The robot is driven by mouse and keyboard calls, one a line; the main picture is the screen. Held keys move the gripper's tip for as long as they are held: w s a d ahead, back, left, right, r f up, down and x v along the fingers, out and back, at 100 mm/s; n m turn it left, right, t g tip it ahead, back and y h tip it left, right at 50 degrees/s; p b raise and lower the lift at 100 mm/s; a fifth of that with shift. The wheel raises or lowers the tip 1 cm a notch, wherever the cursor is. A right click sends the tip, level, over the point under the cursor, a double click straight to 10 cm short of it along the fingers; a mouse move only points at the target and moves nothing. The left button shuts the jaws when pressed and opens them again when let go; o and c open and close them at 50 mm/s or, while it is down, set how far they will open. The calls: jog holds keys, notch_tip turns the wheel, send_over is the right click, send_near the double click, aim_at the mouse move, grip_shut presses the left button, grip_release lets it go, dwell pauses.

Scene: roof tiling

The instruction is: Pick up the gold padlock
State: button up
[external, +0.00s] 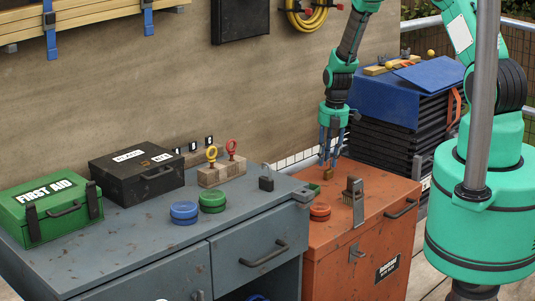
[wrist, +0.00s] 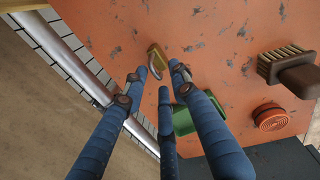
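The gold padlock (external: 326,174) stands near the back left of the orange cabinet's top (external: 365,195). In the wrist view, the gold padlock (wrist: 154,54) shows its gold body and curved grey shackle just beyond my fingertips. My gripper (external: 331,155) points down from above, with its blue fingers close over the padlock. In the wrist view, my gripper (wrist: 160,80) has its fingers spread apart with nothing held between them. I cannot tell whether a fingertip touches the padlock.
A green block (wrist: 187,110), an orange round tin (external: 320,211) and a brush (external: 354,198) share the cabinet top. A metal pipe (wrist: 75,65) runs along the wall side.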

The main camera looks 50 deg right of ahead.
aim_at(329, 173)
jog(key=shift+w+f, duration=0.1)
jog(key=shift+f, duration=1.05)
jog(key=shift+c, duration=0.3)
grip_shut()
